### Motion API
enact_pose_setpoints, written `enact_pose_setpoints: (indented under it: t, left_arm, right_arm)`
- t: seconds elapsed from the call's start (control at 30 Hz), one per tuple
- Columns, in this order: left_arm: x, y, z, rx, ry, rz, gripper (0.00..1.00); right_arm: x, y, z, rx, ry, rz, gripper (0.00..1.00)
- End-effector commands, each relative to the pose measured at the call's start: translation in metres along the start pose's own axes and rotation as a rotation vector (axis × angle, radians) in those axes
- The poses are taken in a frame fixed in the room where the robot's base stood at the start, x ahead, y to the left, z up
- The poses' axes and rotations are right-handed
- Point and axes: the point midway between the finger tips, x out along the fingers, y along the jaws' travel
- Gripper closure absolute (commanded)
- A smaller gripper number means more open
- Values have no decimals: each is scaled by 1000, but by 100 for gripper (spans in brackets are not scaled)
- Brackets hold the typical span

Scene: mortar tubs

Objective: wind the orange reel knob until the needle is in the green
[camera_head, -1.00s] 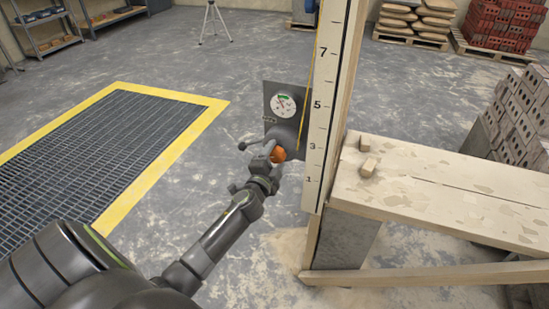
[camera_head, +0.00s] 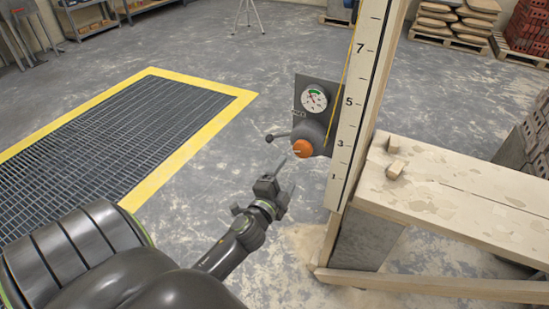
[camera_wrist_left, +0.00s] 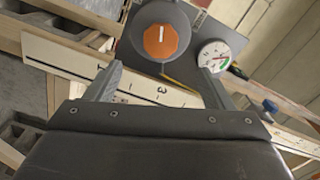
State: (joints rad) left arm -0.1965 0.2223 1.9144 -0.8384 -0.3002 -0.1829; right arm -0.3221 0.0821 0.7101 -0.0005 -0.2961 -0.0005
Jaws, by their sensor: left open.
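The orange reel knob (camera_head: 302,148) sits on a dark round reel housing on a grey plate, fixed beside the white numbered staff. It also shows in the left wrist view (camera_wrist_left: 161,41), with a pale mark on its face.
A black ball-ended lever (camera_head: 277,137) sticks out left of the reel. A yellow line (camera_head: 345,85) runs up along the numbered staff (camera_head: 352,125). A plank bench (camera_head: 465,195) stands to the right. A yellow-edged floor grate (camera_head: 110,145) lies left; the floor between is clear.

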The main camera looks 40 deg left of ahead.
Motion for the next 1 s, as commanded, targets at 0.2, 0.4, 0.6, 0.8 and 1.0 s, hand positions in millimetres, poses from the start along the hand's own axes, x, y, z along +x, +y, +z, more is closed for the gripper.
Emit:
enact_pose_setpoints:
  t: [0.2,0.4,0.6,0.8,1.0]
  left_arm:
    - [-41,2,1,0,-2,1,24]
    - [-58,1,0,0,0,1,24]
    - [-61,0,0,1,1,-1,24]
    - [-60,0,0,1,0,0,24]
    - [-60,0,0,0,0,0,24]
  right_arm:
    - [3,0,-2,0,2,0,100]
    - [3,0,-4,1,0,0,100]
    - [3,0,-7,1,6,0,100]
    - [3,0,-6,1,5,0,100]
    - [3,0,-5,1,3,0,100]
